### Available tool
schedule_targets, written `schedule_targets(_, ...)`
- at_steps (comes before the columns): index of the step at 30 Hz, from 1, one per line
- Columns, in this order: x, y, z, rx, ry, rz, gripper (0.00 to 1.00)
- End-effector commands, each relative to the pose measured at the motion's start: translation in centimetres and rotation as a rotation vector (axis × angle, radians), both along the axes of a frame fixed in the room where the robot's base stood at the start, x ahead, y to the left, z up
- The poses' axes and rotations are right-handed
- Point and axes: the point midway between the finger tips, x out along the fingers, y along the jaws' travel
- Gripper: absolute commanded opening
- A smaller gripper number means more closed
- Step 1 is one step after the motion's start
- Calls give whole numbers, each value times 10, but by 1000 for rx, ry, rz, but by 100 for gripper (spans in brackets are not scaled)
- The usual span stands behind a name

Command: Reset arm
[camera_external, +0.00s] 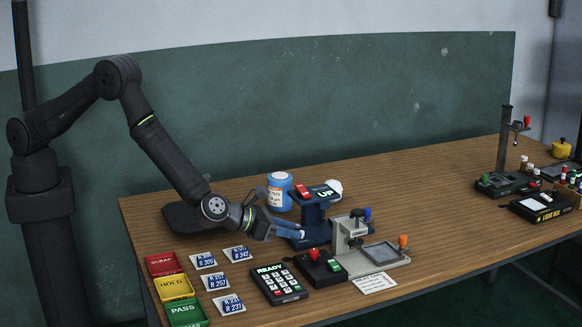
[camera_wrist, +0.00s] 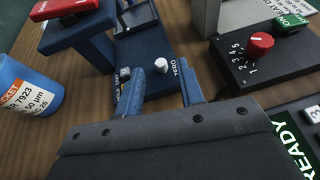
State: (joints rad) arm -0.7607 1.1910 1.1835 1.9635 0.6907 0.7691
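My arm reaches down from the left in the external view. My gripper (camera_external: 293,229) is low over the table, pointing right at the base of a dark blue stand (camera_external: 318,208) with a red block and an "UP" display on top. In the wrist view, the two blue fingers of my gripper (camera_wrist: 160,82) are apart. A white knob (camera_wrist: 161,64) on the stand's blue base (camera_wrist: 138,48) shows in the gap beyond them. I see nothing held. Whether the fingers touch the base is unclear.
A blue labelled jar (camera_external: 279,191) stands behind the gripper. A grey fixture (camera_external: 347,236), a red-knob box (camera_external: 318,268) and a "READY" keypad (camera_external: 278,284) are to the right and front. SCRAP, HOLD and PASS trays (camera_external: 175,287) lie front left. The table's back middle is clear.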

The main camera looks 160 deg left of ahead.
Motion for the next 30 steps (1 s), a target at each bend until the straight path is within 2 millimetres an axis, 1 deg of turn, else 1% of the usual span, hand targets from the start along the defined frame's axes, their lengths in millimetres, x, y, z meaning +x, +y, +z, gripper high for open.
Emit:
schedule_targets(1,2,-11,6,2,0,-4,35)
schedule_targets(12,-7,-79,34,2,-1,-2,35)
schedule_targets(18,-11,-108,46,3,-1,-1,35)
schedule_targets(21,-12,-117,50,3,-1,-1,35)
schedule_targets(24,-13,-122,52,3,0,0,35)
schedule_targets(30,-13,-124,53,3,-1,1,35)
